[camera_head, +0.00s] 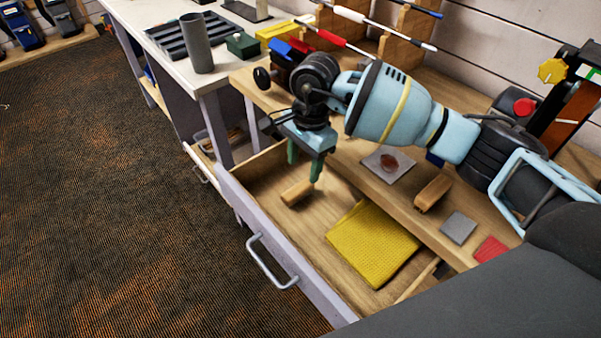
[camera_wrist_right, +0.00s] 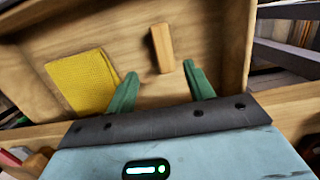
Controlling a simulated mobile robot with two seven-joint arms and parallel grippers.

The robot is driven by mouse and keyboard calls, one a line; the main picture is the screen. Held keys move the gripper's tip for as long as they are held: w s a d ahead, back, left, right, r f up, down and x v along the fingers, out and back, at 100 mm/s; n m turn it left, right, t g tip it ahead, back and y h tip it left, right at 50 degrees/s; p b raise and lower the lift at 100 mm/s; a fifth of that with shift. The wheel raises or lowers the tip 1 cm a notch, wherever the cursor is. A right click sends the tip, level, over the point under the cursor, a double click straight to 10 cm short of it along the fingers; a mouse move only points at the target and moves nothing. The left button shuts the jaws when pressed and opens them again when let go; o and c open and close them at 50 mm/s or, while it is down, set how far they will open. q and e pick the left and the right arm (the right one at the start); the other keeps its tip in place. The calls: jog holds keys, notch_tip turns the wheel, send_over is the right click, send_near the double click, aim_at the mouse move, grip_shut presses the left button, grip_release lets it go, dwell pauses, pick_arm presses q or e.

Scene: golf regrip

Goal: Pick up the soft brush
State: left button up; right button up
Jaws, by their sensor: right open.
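A small wooden block-shaped piece (camera_head: 297,193), which looks like the back of a brush, lies in the open drawer (camera_head: 262,215). Its bristles cannot be seen. My right gripper (camera_head: 304,166) is open above it, with green fingers pointing down into the drawer. In the right wrist view the wooden piece (camera_wrist_right: 162,48) lies ahead of and between the two fingertips, with nothing gripped. A second wooden block (camera_head: 433,192), also brush-like, lies on the bench top. I cannot tell from the pictures which one is the soft one. My left gripper is not in view.
A folded yellow cloth (camera_head: 373,243) lies in the drawer beside the wooden piece. The drawer front with its handle (camera_head: 270,262) bounds the near side. The bench edge overhangs behind. Grey (camera_head: 458,227) and red (camera_head: 490,249) squares lie on the bench.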

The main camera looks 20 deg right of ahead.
aim_at(298, 188)
jog(key=shift+w+d+r, duration=0.1)
jog(key=shift+w+d, duration=0.05)
jog(key=shift+w, duration=0.1)
jog(key=shift+s, duration=0.2)
jog(key=shift+a+f, duration=0.2)
jog(key=shift+f, duration=0.15)
jog(key=shift+w+a+f, duration=0.1)
jog(key=shift+a+f, duration=0.1)
jog(key=shift+f, duration=0.95)
jog(key=shift+s+a+f, duration=0.1)
jog(key=shift+a+f, duration=0.05)
jog(key=shift+f, duration=1)
jog(key=shift+w+a+f, duration=0.1)
jog(key=shift+a+f, duration=0.1)
jog(key=shift+f, duration=0.95)
jog(key=shift+f, duration=0.25)
jog(key=c, duration=1.1)
notch_tip(298, 188, up, 11)
jog(key=shift+f, duration=0.2)
